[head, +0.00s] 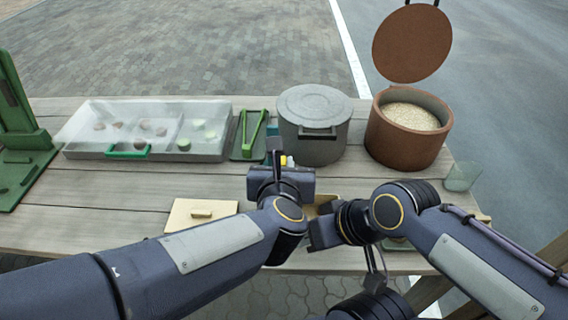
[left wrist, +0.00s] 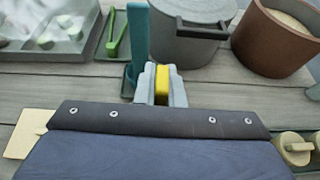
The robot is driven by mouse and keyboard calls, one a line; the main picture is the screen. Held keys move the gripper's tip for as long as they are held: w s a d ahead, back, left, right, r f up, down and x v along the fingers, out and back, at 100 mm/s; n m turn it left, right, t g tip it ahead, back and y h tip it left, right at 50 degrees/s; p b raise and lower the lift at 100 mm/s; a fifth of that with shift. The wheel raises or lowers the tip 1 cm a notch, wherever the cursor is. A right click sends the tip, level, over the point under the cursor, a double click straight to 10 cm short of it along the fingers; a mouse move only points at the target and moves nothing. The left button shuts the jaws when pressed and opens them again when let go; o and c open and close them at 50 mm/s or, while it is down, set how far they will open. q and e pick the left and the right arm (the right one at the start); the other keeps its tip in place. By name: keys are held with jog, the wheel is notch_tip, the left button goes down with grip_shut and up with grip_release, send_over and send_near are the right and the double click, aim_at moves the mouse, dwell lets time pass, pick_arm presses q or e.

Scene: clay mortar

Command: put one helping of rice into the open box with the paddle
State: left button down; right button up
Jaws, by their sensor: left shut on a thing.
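White rice (head: 410,116) fills the brown pot (head: 400,147), whose round lid (head: 412,45) is raised; the pot also shows in the left wrist view (left wrist: 262,42). My left gripper (head: 285,161) is over the table, in front of the grey pot. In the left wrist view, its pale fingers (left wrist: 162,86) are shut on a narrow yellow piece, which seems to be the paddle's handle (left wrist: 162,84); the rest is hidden. A tan edge (head: 326,199), perhaps the open box, shows between my arms. My right gripper (head: 324,233) is low near the front edge, its fingers hidden.
A teal upright piece (left wrist: 138,40) stands just left of the left fingers. The lidded grey pot (head: 314,150), green tongs (head: 252,128) and clear-covered tray (head: 88,151) line the back. A cream lid (head: 186,222) lies front left. A clear cup (head: 462,178) stands at the right.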

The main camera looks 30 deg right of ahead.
pick_arm(q)
jog(key=shift+r+p, duration=3.5)
jog(key=shift+r, duration=1.35)
jog(key=shift+w, duration=0.1)
